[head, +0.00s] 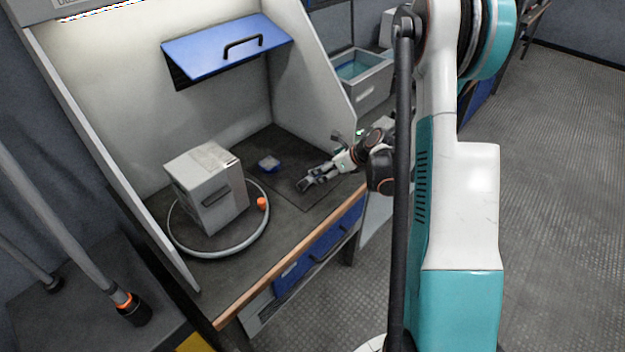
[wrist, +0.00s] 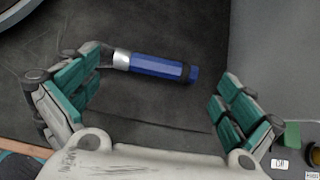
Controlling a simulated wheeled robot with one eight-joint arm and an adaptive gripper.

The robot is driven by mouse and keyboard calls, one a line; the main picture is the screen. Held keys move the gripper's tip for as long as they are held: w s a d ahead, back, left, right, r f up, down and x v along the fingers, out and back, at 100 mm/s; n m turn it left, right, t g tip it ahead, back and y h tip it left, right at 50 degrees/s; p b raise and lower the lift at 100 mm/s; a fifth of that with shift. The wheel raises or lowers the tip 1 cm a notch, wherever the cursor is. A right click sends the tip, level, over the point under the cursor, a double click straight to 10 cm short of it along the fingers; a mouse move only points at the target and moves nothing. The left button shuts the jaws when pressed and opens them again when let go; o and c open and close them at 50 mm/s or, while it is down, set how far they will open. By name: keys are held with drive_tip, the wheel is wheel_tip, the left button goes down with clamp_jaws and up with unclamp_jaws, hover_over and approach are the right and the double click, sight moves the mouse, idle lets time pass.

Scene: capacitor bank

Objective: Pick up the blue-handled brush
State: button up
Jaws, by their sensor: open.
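The blue-handled brush lies on the dark worktop in the wrist view, its blue handle (wrist: 155,66) pointing right and its silver collar (wrist: 121,60) to the left. Its dark head end runs toward the left finger and is hard to make out. My gripper (wrist: 160,80) is open and empty, with one teal-padded finger at each side of the picture. The handle shows between and beyond the fingers, apart from the right one. In the head view my gripper (head: 305,184) is low over the right part of the worktop, and I cannot make out the brush there.
A grey box (head: 207,190) stands inside a pale ring (head: 245,247) left of my gripper, with an orange knob (head: 262,203) beside it. The cabinet's side panel (head: 318,95) rises at the right.

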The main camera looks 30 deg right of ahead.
drive_tip(key=b+x, duration=0.1)
drive_tip(key=x, duration=0.3)
drive_tip(key=shift+s, duration=0.1)
drive_tip(key=shift+c, duration=0.6)
drive_tip(key=shift+s, duration=0.1)
drive_tip(key=c, duration=1)
drive_tip(key=shift+d, duration=0.1)
drive_tip(key=shift+c, duration=0.2)
drive_tip(key=shift+s, duration=0.1)
drive_tip(key=c, duration=0.3)
drive_tip(key=shift+c, duration=0.3)
